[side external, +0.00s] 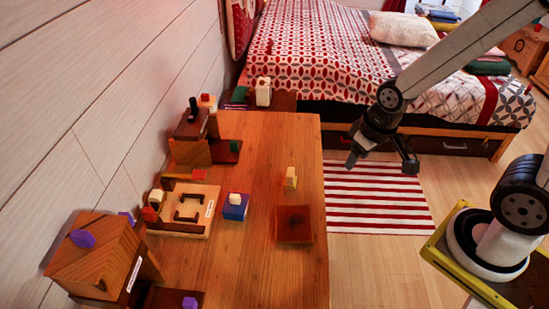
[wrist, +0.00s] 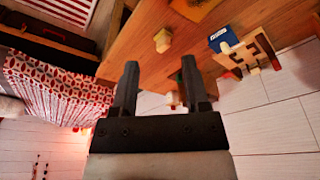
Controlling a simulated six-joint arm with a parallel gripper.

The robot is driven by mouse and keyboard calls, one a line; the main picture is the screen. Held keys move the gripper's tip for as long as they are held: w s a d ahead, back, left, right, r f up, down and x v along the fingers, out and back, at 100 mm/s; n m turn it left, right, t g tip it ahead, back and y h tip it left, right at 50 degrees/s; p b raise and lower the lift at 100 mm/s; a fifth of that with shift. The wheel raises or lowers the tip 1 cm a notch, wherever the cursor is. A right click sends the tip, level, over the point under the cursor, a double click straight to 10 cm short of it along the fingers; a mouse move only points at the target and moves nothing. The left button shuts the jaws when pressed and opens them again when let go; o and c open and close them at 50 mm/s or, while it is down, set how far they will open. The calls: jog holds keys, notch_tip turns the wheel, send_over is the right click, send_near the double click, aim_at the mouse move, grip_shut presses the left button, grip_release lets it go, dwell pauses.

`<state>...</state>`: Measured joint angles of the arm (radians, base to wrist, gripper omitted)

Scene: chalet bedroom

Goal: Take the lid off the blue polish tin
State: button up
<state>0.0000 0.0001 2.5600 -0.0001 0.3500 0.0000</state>
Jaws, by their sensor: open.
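The blue polish tin (side external: 235,212) looks like a small blue box with a pale knob-like piece (side external: 235,198) on top, standing on the wooden table near its middle. In the wrist view the blue tin (wrist: 220,37) is at the upper right, with a white patch on its side; where its lid ends is too small to tell. My gripper (side external: 381,163) is open and empty, off the table's right edge, well away from the tin. In the wrist view its fingers (wrist: 160,64) stand wide apart with nothing between them.
A pale yellow block (side external: 290,178) and a dark brown square (side external: 294,223) lie right of the tin. A light wooden tray (side external: 208,222) with dark handles is to its left. Wooden boxes (side external: 95,255) line the wall. The table (side external: 270,135) has free room at its far end.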

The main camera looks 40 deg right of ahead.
jog(key=shift+o, duration=0.6)
jog(key=n+g, duration=0.3)
jog(key=n, duration=0.5)
send_over(234, 196)
jog(key=f, duration=1.2)
jog(key=shift+s+d+f, duration=0.15)
jog(key=shift+d+f, duration=0.15)
jog(key=shift+d, duration=0.05)
jog(key=shift+a+f, duration=0.35)
jog(key=shift+f, duration=1.3)
